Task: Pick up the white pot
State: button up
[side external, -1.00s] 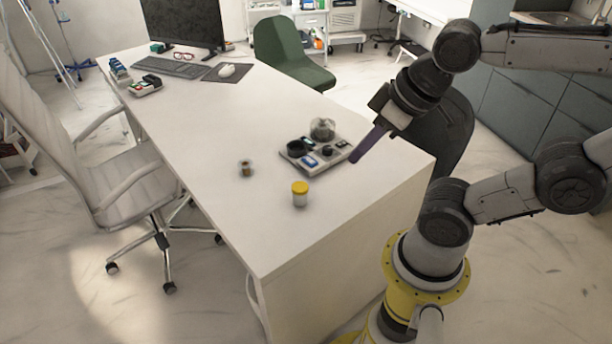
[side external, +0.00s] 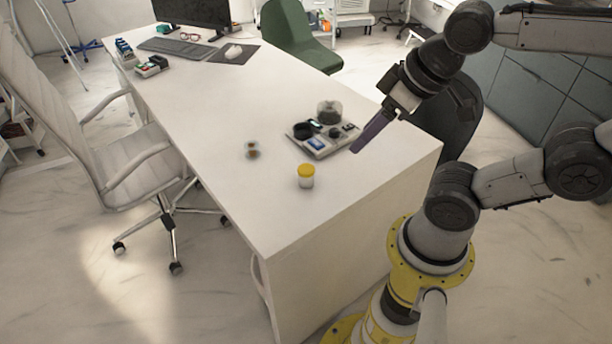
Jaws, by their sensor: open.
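The white pot (side external: 306,180) is a small white jar with a yellow lid. It stands upright on the white desk (side external: 225,120) near the desk's front end. My gripper (side external: 355,150) has long purple fingers that point down and to the left. Its tips are to the right of the pot and a little higher in the picture, apart from it. The fingers overlap each other from this side, but the gripper is open. I see nothing held in it.
A grey tray (side external: 322,149) with a glass jar (side external: 329,112) and dark round pieces lies just behind the fingertips. A small brownish vial (side external: 252,151) stands left of the pot. The desk in front of the pot is clear. A monitor (side external: 190,12) and keyboard (side external: 178,47) are at the far end.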

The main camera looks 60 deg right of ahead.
jog(key=o, duration=0.4)
